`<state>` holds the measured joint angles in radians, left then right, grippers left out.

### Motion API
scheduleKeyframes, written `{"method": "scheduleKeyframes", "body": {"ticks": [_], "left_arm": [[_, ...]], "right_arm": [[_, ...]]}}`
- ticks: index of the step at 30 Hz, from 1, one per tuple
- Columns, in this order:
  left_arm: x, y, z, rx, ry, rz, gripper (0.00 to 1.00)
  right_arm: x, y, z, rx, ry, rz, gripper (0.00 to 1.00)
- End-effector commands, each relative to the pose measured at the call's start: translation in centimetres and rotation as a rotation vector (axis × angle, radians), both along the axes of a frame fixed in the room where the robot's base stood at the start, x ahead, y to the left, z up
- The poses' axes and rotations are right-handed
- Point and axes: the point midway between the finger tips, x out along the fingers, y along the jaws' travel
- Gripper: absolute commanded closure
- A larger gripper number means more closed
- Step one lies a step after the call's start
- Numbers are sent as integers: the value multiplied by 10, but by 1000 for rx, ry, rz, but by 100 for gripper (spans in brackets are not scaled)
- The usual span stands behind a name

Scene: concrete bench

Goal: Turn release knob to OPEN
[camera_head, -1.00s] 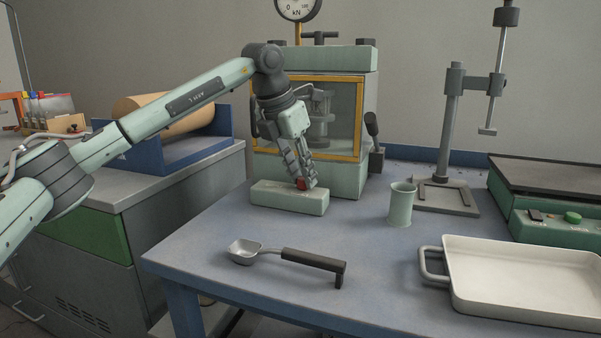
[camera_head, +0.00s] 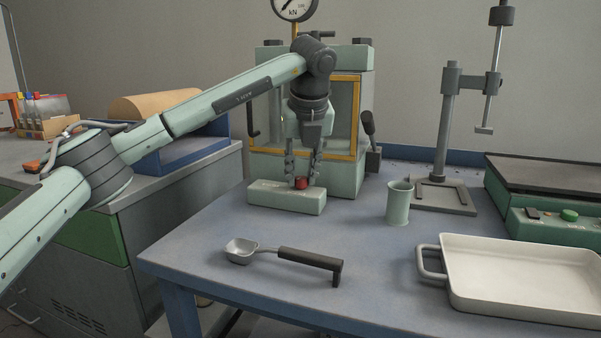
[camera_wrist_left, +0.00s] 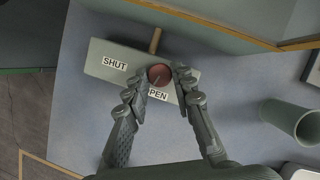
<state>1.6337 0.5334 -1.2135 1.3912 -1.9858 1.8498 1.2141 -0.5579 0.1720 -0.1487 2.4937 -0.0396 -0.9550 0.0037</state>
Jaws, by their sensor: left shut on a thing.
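The red release knob (camera_head: 301,183) sits on top of a pale green box (camera_head: 270,196) in front of the press cabinet. In the left wrist view the knob (camera_wrist_left: 159,75) is round, with labels reading SHUT (camera_wrist_left: 115,63) and, partly covered, OPEN (camera_wrist_left: 158,95). A thin mark on the knob seems to run toward the lower left, but it is too small to read surely. My left gripper (camera_head: 303,179) points down from above, shut on the knob with one finger on each side. The fingers (camera_wrist_left: 162,82) cover part of the OPEN label. My right gripper is in neither view.
The press cabinet (camera_head: 345,175) stands close behind the box. A green cup (camera_head: 398,205), a scoop (camera_head: 310,258) and a white tray (camera_head: 525,268) stand to the right and front. A stand (camera_head: 447,125) is at the back right. The blue table is clear around the scoop.

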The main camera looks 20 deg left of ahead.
Motion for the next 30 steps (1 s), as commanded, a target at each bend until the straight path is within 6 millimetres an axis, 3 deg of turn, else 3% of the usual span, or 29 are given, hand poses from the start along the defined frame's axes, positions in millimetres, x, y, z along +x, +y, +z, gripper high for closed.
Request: {"method": "scheduleKeyframes", "body": {"ticks": [12,30], "left_arm": [[2,-2,1,-1,-2,234,100],[2,-2,1,-1,-1,285,100]], "right_arm": [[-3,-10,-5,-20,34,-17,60],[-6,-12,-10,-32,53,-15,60]]}}
